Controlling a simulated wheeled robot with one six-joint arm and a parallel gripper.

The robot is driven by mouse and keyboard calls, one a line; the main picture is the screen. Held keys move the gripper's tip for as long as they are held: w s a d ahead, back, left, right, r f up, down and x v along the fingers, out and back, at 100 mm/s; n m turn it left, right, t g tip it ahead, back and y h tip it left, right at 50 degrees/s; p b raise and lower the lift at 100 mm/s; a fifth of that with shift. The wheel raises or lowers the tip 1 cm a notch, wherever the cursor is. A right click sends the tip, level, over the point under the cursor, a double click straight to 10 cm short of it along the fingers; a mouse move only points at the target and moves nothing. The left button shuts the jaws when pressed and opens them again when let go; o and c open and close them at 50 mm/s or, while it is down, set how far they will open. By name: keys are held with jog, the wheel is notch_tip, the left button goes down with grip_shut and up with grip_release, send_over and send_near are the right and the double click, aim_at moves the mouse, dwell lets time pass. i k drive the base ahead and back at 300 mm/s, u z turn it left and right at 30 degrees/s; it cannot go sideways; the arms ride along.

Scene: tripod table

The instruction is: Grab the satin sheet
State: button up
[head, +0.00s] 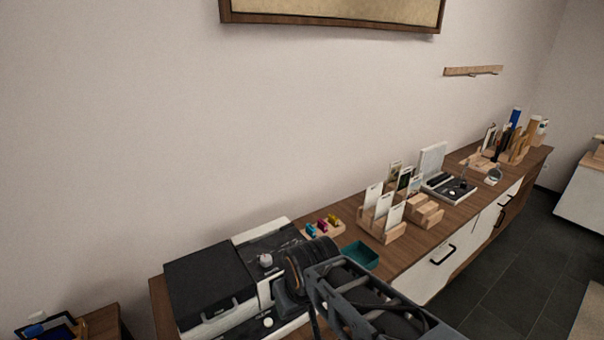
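Several white sheets or cards stand upright in a stepped wooden holder (393,236) on the long wooden counter. One pale sheet (374,196) stands at its left and another (394,216) at its front. Some sheets behind carry dark pictures. I cannot tell which one is satin, as no label is readable. My dark arm reaches in from the bottom, in front of the counter and left of this holder. My gripper's fingertips do not show, and no sheet is seen held.
A black-and-white printer-like machine (212,285) fills the counter's left end. A teal tray (360,255) and a small wooden block with coloured clips (324,229) lie between it and the holder. Dark floor (500,270) is clear.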

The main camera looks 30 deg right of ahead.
aim_at(384, 202)
jog(key=z, duration=3.25)
jog(key=i, duration=1.5)
jog(key=u, duration=4.2)
jog(key=i, duration=0.5)
jog(key=z, duration=0.1)
